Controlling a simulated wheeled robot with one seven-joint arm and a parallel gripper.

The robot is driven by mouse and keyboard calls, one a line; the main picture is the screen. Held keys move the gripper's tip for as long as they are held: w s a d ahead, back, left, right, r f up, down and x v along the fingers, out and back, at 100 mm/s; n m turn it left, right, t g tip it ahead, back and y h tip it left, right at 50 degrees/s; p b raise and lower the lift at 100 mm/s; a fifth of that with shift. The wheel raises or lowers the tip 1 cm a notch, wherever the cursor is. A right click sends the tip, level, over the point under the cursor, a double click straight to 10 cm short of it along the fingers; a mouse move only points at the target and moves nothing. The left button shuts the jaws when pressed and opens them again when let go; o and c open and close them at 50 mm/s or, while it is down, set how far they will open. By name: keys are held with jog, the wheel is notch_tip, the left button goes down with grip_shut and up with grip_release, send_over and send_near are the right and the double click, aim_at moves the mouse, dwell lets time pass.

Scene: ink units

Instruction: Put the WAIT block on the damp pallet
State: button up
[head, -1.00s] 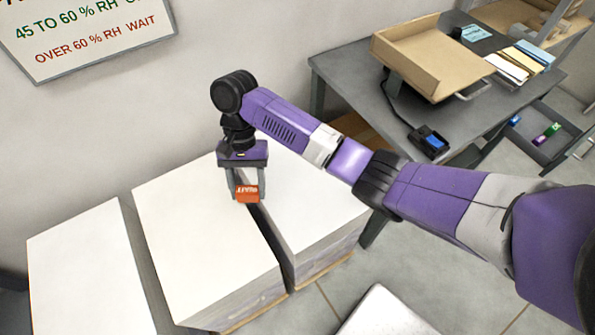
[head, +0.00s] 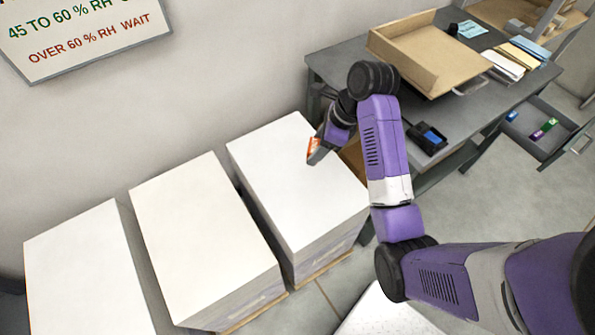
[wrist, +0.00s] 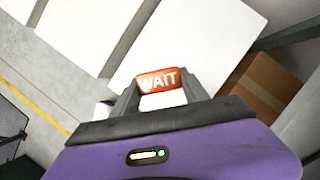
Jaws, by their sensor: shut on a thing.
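My gripper (head: 316,152) is shut on the orange-red WAIT block (head: 313,147), seen over the right paper stack near its right edge. In the wrist view the block (wrist: 160,81) sits between both fingers with its white WAIT lettering facing the camera. Three white-topped stacks stand in a row: left (head: 80,265), middle (head: 200,230) and right (head: 290,185). Pallet edges (head: 325,265) show under the right stack. I cannot tell from these frames which pallet is the damp one. The height of the block above the stack is unclear.
A wall sign (head: 90,30) reads "OVER 60 % RH WAIT". A grey desk (head: 340,60) at the right holds a cardboard tray (head: 430,60) and a dark device with a blue screen (head: 428,138). An open drawer (head: 540,140) holds small coloured blocks. Narrow gaps separate the stacks.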

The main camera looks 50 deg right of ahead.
aim_at(310, 191)
jog(key=f+b, duration=0.1)
jog(key=f, duration=0.9)
jog(key=f+b, duration=0.1)
jog(key=f, duration=0.9)
jog(key=shift+s+d, duration=0.15)
jog(key=shift+d, duration=0.05)
jog(key=o, duration=1.4)
jog(key=shift+f, duration=0.1)
jog(key=shift+c, duration=0.2)
